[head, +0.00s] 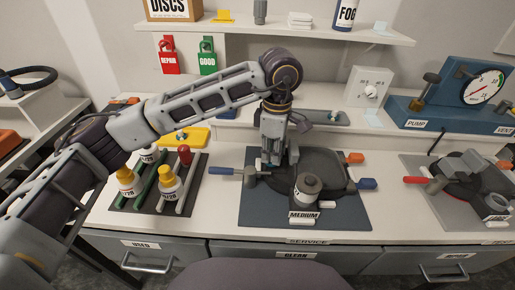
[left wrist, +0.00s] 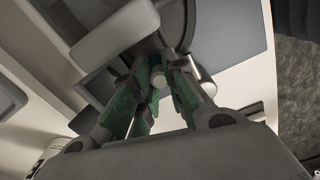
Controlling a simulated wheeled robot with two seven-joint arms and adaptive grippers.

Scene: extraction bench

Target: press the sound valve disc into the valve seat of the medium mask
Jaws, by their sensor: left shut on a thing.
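The medium mask (head: 325,168) is a dark, rounded piece lying on a blue-grey mat (head: 258,212). A grey cylinder (head: 307,187) stands at its front, behind a white MEDIUM label (head: 303,217). My left gripper (head: 272,165) points down over the mask's left part, close to it; contact cannot be told. In the left wrist view its green-lined fingers (left wrist: 160,82) are close together on a small pale round piece (left wrist: 158,78). I cannot tell for sure that this is the valve disc. The valve seat is not clearly seen. My right gripper is not in view.
A blue-handled part (head: 228,171) sticks out left of the mask; orange and blue ends (head: 355,158) stick out right. A rack (head: 185,195) with yellow and white bottles stands left. A second mask (head: 460,180) lies right. The pump gauge (head: 482,87) is behind it.

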